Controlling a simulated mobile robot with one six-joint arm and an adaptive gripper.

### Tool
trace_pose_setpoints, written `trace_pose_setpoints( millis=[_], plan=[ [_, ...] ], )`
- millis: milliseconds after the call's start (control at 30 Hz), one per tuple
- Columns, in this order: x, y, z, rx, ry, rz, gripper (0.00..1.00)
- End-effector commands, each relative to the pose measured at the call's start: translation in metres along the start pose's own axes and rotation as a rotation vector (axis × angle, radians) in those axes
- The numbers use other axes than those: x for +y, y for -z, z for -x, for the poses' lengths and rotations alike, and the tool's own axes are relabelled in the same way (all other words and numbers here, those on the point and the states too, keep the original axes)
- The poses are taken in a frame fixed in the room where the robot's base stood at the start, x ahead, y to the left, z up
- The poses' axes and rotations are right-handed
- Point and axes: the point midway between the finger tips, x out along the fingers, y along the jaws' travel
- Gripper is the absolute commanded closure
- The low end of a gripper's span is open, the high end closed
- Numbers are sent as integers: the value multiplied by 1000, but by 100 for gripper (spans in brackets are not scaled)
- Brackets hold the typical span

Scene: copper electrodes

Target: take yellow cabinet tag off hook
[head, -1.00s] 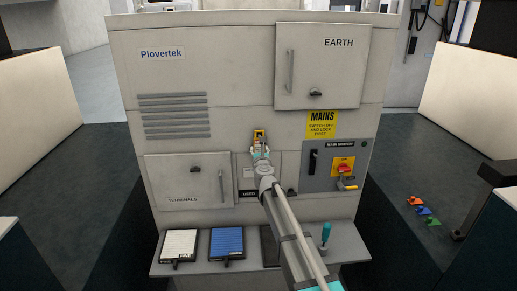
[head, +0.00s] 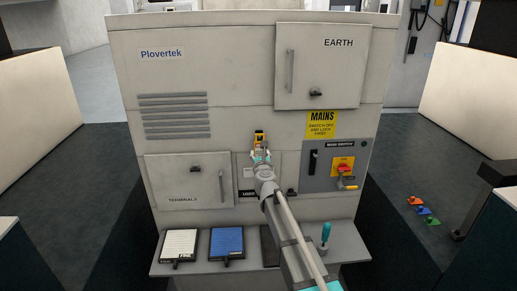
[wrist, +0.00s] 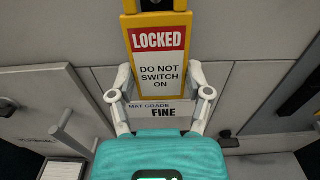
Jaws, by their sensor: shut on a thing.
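The yellow tag (wrist: 157,62) has a red "LOCKED" band over a white "DO NOT SWITCH ON" panel. It hangs upright in front of the cabinet face (head: 220,70), and shows small in the head view (head: 260,136). My gripper (wrist: 160,84) has its two pale fingers shut on the side edges of the tag's lower part. In the head view my gripper (head: 261,153) is just below the tag. The hook is not visible, so I cannot tell whether the tag still hangs on it.
A "MAT GRADE FINE" label (wrist: 165,112) sits behind the fingers. The mains switch panel (head: 338,167) is to the right, the terminals door (head: 188,182) to the left. White (head: 180,244) and blue (head: 227,242) pads and a teal-handled tool (head: 326,234) are on the ledge below.

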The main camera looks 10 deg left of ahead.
Motion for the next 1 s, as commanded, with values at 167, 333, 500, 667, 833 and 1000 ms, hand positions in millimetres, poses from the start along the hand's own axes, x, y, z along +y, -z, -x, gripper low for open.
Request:
trace_pose_setpoints(
  millis=[167,333,500,667,833,1000],
  plan=[
    [0,0,7,0,0,0,63],
    [0,0,13,0,0,0,63],
    [0,0,18,0,0,0,63],
    [0,0,19,0,0,0,63],
    [0,0,18,0,0,0,63],
    [0,0,20,0,0,0,63]
  ],
)
